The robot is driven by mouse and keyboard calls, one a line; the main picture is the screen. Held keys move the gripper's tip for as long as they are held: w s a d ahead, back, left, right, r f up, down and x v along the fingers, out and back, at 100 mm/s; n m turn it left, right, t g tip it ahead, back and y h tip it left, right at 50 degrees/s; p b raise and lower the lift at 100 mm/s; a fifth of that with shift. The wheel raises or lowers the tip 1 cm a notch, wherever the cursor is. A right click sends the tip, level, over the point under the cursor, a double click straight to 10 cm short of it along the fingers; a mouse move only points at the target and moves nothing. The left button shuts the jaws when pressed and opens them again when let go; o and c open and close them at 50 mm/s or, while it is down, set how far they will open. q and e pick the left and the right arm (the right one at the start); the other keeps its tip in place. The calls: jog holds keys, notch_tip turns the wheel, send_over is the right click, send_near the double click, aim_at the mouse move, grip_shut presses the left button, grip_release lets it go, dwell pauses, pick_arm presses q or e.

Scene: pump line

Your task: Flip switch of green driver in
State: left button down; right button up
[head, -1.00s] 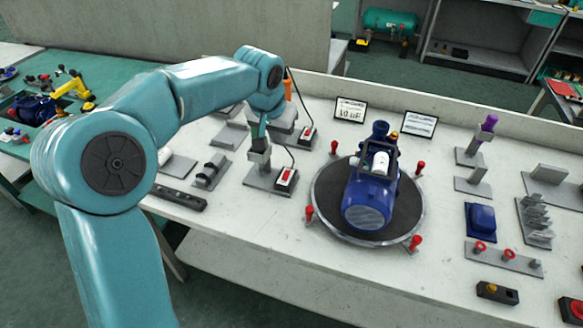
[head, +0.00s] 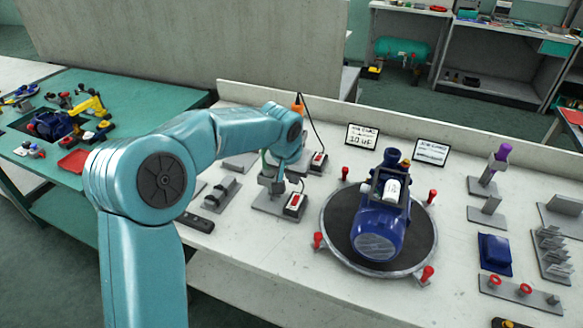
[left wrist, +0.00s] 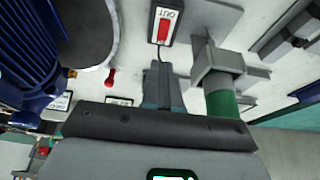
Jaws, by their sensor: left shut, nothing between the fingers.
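The green driver's switch box (left wrist: 166,22) is white with a red rocker and a word that looks like OUT. In the head view the switch box (head: 295,204) lies on the bench, right of the driver's grey stand (head: 266,202). The green driver (left wrist: 222,103) sits in its grey holder in the left wrist view; my arm mostly hides it in the head view. My left gripper (left wrist: 162,80) is shut and empty, beside the green driver. Its tips point toward the switch box, and whether they touch it I cannot tell. My right gripper is out of view.
An orange driver (head: 297,104) with its own switch box (head: 319,161) stands just behind. A blue pump (head: 382,222) sits on a round turntable (head: 330,240) with red knobs to the right. A dark bar (head: 196,222) lies at the front left.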

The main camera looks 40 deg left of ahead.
aim_at(297, 196)
pick_arm(q)
jog(key=x, duration=0.7)
jog(key=shift+s+f, duration=0.2)
jog(key=shift+r+p, duration=0.15)
jog(key=shift+p, duration=0.3)
jog(key=shift+g+p, duration=0.3)
jog(key=shift+p, duration=0.2)
jog(key=shift+w+f, duration=0.15)
jog(key=shift+f, duration=0.25)
jog(key=shift+b, duration=0.3)
